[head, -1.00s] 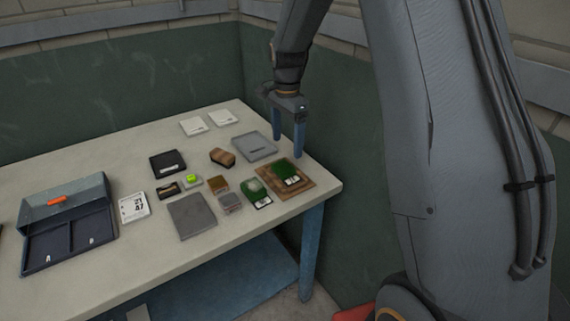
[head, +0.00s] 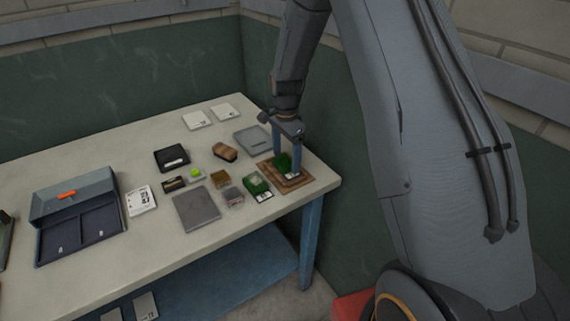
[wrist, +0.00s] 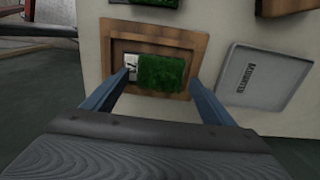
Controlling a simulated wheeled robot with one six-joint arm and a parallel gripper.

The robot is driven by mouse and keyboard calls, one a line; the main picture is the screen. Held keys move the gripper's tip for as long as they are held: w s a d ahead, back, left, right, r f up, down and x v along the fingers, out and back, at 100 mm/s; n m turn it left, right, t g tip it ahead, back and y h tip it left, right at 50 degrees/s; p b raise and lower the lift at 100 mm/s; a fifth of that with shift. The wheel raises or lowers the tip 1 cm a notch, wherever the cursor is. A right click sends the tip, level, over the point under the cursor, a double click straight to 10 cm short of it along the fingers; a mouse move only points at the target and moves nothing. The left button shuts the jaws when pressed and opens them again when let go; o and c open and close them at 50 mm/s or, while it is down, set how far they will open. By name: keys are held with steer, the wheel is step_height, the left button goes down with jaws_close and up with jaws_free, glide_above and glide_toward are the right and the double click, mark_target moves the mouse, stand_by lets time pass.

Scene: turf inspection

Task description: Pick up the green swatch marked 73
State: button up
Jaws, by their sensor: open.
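A green turf swatch (head: 284,162) with a white label lies on a brown wooden tray (head: 300,184) near the table's right corner. In the wrist view the swatch (wrist: 160,73) lies inside the tray's frame (wrist: 198,42), its label (wrist: 131,66) at the left end. The label's number is too small to read for sure. My gripper (head: 287,165) is open, pointing down over the tray. In the wrist view its blue fingers (wrist: 161,76) stand on either side of the swatch.
A grey labelled tray (head: 252,139) lies behind the wooden tray. Several small samples, a brown block (head: 224,151), a grey plate (head: 196,209) and a black tray (head: 172,157) lie to the left. A dark open box (head: 78,228) stands at far left.

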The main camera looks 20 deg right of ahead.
steer(key=c, duration=1.1)
